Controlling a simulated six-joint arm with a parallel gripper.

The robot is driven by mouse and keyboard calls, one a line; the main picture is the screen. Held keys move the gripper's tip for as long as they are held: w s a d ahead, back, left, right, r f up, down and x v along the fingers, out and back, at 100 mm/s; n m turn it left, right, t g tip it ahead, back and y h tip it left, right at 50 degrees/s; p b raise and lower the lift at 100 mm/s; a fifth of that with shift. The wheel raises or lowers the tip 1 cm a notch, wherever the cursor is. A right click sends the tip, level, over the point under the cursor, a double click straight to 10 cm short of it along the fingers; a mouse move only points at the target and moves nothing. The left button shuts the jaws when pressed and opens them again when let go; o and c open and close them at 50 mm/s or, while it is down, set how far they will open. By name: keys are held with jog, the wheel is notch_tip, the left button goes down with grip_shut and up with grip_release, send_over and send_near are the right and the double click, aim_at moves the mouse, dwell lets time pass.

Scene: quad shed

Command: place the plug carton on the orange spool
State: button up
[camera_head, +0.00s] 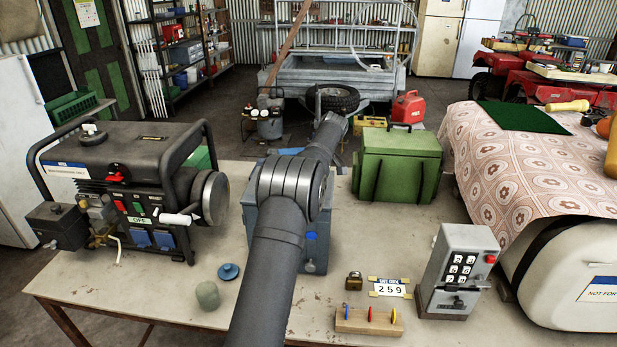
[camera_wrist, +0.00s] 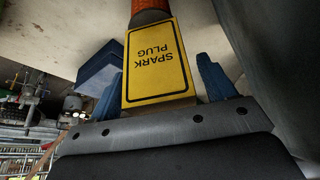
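The plug carton (camera_wrist: 160,62) is a yellow box with "SPARK PLUG" on it, upside down in the wrist view. An orange surface (camera_wrist: 143,6), likely the orange spool, shows in part beyond the carton's far end. I cannot tell whether the two touch. In the head view my arm hides the gripper, the carton and the spool.
A grey-blue box (camera_head: 318,248) stands behind my arm on the table (camera_head: 222,318). A generator (camera_head: 125,180) is at left, a green chest (camera_head: 397,165) at the back, a keypad box (camera_head: 458,272) at right. A wooden rack (camera_head: 368,325) and a green lump (camera_head: 208,295) are near the front.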

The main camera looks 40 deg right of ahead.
jog(key=shift+r, duration=0.15)
jog(key=v, duration=1.2)
jog(key=x, duration=1.2)
jog(key=shift+f, duration=0.2)
notch_tip(320, 180, up, 3)
jog(key=shift+f, duration=0.2)
jog(key=shift+r, duration=0.6)
jog(key=shift+f, duration=0.1)
